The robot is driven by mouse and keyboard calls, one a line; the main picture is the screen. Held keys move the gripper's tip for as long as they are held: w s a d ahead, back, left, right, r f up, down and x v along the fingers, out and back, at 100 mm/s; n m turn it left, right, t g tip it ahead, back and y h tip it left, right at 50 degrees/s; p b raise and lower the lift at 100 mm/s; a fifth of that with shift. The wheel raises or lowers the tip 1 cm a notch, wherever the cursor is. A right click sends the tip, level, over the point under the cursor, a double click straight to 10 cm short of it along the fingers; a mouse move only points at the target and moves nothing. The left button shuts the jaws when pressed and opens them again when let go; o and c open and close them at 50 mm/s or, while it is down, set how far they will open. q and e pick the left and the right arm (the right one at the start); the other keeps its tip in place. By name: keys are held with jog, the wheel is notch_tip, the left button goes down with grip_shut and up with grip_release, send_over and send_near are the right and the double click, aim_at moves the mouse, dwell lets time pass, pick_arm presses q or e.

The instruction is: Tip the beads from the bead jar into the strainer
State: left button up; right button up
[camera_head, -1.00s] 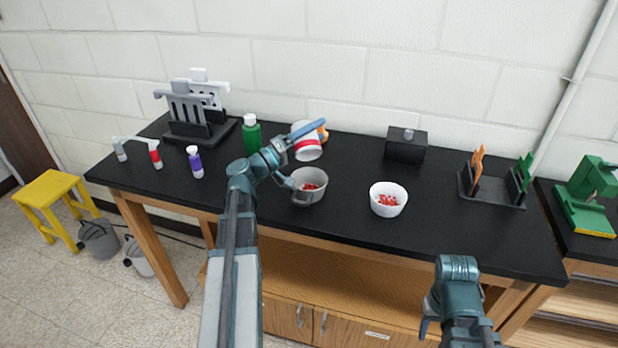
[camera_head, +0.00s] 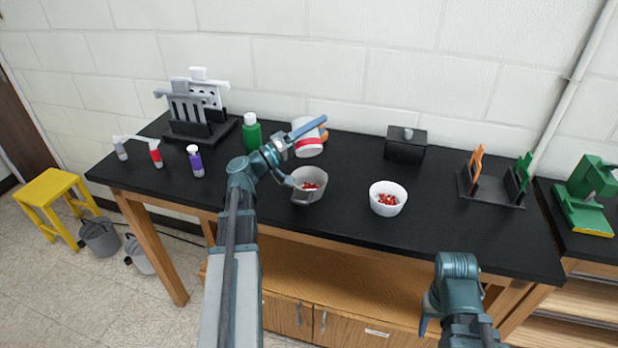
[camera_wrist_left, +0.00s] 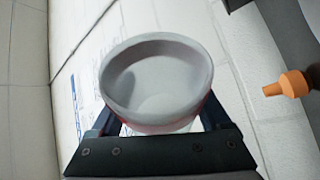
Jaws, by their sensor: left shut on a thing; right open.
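My left gripper (camera_head: 300,133) is shut on the bead jar (camera_head: 308,148), a white jar with a red band. It holds the jar tilted above the back of the grey strainer (camera_head: 318,195). In the left wrist view the jar (camera_wrist_left: 155,80) shows its round mouth and a grey inside with no beads visible; the gripper's fingers (camera_wrist_left: 160,118) flank it. Red beads (camera_head: 310,186) lie in the strainer. My right gripper (camera_head: 428,312) is open and empty, low in front of the table, partly hidden by its own wrist.
A white bowl (camera_head: 388,207) with red and white pieces stands right of the strainer. A green bottle (camera_head: 251,134), a purple-labelled bottle (camera_head: 195,162) and a rack (camera_head: 200,110) stand left. A black box (camera_head: 405,150) is at the back. The table's middle right is clear.

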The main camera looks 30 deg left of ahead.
pick_arm(q)
jog(key=shift+s+d+r+m+h, duration=0.15)
jog(key=shift+s+d+m+h, duration=0.2)
jog(key=shift+m, duration=0.55)
jog(key=shift+r+m+h, duration=0.25)
jog(key=shift+m+h, duration=0.05)
jog(key=shift+h, duration=0.05)
jog(key=shift+s+d+r+m+g+h+p, duration=0.15)
jog(key=shift+s+r+m+h+p, duration=0.1)
jog(key=shift+r+m, duration=0.15)
jog(key=shift+s+d+r+m+g+h+p, duration=0.15)
jog(key=shift+r+m+h, duration=0.1)
jog(key=shift+m, duration=0.25)
jog(key=shift+s+d+m+g+h+b, duration=0.15)
jog(key=shift+s+d+m+g+h, duration=0.15)
jog(key=shift+m, duration=0.55)
jog(key=shift+s+d+m+g+h+b, duration=0.2)
jog(key=shift+m+h, duration=0.25)
jog(key=shift+m, duration=0.45)
jog(key=shift+s+d+m+g+h+b, duration=0.1)
jog(key=shift+s+d+m+g+h, duration=0.2)
jog(key=shift+m, duration=0.55)
jog(key=shift+s+d+r+m+g+h+p, duration=0.2)
jog(key=shift+r+m+h+p, duration=0.1)
jog(key=shift+m, duration=0.35)
jog(key=shift+s+d+r+m+g+h+p, duration=0.1)
jog(key=shift+r+m+g+h+p, duration=0.15)
jog(key=shift+m, duration=0.4)
